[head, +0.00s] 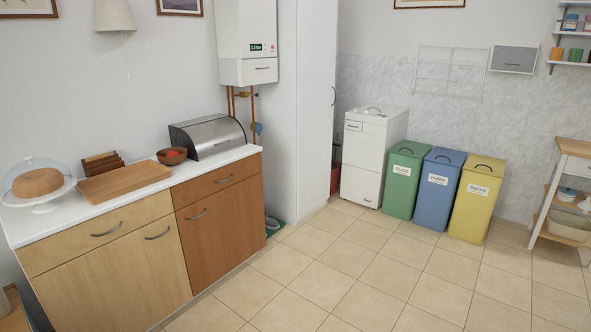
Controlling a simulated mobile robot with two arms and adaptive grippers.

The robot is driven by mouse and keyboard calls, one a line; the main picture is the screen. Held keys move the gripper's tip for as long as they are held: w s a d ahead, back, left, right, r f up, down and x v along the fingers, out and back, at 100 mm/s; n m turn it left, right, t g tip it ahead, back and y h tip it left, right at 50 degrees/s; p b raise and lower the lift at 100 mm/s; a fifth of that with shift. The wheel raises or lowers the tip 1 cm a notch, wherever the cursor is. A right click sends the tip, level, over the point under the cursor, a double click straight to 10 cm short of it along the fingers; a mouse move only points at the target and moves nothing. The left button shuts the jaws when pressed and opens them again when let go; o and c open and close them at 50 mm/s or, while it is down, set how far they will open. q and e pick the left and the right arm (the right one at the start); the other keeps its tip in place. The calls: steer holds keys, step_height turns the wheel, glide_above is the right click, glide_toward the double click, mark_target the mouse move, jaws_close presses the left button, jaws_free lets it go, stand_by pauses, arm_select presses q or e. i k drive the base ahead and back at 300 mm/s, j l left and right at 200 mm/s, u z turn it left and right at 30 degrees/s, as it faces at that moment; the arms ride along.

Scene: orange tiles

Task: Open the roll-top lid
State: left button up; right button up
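A steel roll-top bread box (208,136) stands at the far right end of the white countertop in the head view. Its curved lid (213,131) looks closed, with a dark end panel on the left side. What is inside is hidden. Neither of my grippers shows in the head view.
On the counter (137,198), left of the box, are a bowl (172,156), a wooden tray (124,182), a wooden rack (103,163) and a domed cake stand (38,184). Drawer handles stick out in front. A tall white cabinet (305,100) stands right. Tiled floor (330,280) is clear.

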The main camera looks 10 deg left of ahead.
mark_target(213, 137)
steer(key=i+j+u, duration=0.15)
steer(key=i+u, duration=0.65)
steer(key=i+l+u, duration=0.1)
steer(key=i+u, duration=0.35)
steer(key=i, duration=0.1)
